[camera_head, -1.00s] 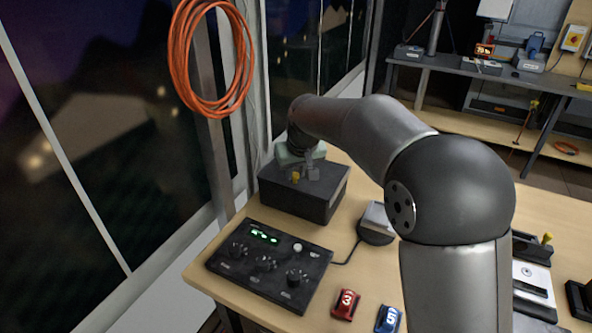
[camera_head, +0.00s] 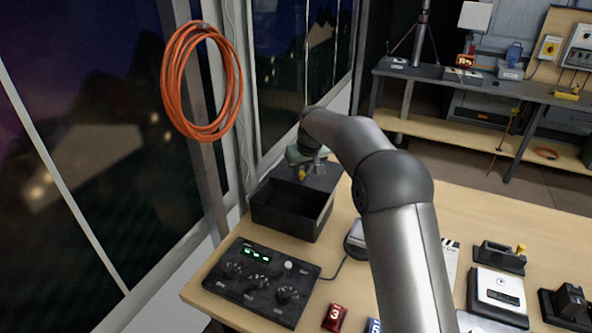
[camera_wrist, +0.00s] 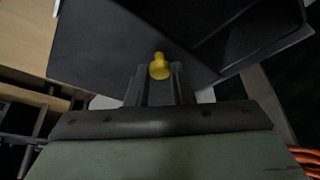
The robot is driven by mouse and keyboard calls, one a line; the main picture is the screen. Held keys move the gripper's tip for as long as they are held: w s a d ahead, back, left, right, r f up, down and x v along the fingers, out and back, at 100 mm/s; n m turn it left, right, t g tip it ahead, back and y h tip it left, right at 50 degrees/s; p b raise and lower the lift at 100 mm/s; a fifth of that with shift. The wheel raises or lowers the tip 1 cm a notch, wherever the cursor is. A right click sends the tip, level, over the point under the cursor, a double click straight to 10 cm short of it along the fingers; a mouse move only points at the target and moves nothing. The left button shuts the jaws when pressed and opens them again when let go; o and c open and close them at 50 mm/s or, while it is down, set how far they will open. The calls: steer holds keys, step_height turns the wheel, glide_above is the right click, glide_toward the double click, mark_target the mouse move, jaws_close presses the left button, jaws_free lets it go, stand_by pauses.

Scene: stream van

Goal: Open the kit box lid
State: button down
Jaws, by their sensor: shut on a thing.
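The black kit box (camera_head: 283,222) stands at the back left of the table by the window. Its front part is open and shows a dark, seemingly empty inside. The dark lid (camera_head: 323,181) covers the back part; I cannot tell whether it is slid or tilted. It also shows in the wrist view (camera_wrist: 105,45), beside the dark opening. My gripper (camera_head: 304,176) is over the lid, shut on its yellow knob (camera_wrist: 159,67). In the wrist view the knob sits between the fingers of my gripper (camera_wrist: 160,82).
A black control panel (camera_head: 262,280) with several knobs and a green display lies in front of the box. A red numbered block (camera_head: 334,318) and a blue one (camera_head: 374,325) are near the front edge. An orange cable coil (camera_head: 200,80) hangs left of the box.

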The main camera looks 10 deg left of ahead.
steer(key=c, duration=1.3)
jaws_free()
steer(key=shift+o, duration=0.2)
steer(key=shift+r, duration=0.1)
steer(key=b+v, duration=0.2)
steer(key=v, duration=1.5)
steer(key=shift+s+d+r, duration=0.1)
steer(key=shift+s, duration=0.05)
steer(key=s+d+f+m+g+h, duration=0.1)
steer(key=s+d+f+m, duration=0.15)
steer(key=s+d, duration=0.65)
steer(key=s+d+f+m+g+h, duration=0.1)
steer(key=s+d+f, duration=0.3)
steer(key=s+d, duration=0.55)
steer(key=s+d+f, duration=0.1)
steer(key=s+f, duration=0.2)
steer(key=s, duration=0.4)
steer(key=s+d+f+m+g, duration=0.1)
steer(key=s+d+f, duration=0.1)
steer(key=s+f, duration=0.2)
steer(key=s+d+f+m, duration=0.1)
steer(key=s+d+f, duration=0.1)
steer(key=s, duration=0.8)
steer(key=shift+f, duration=0.8)
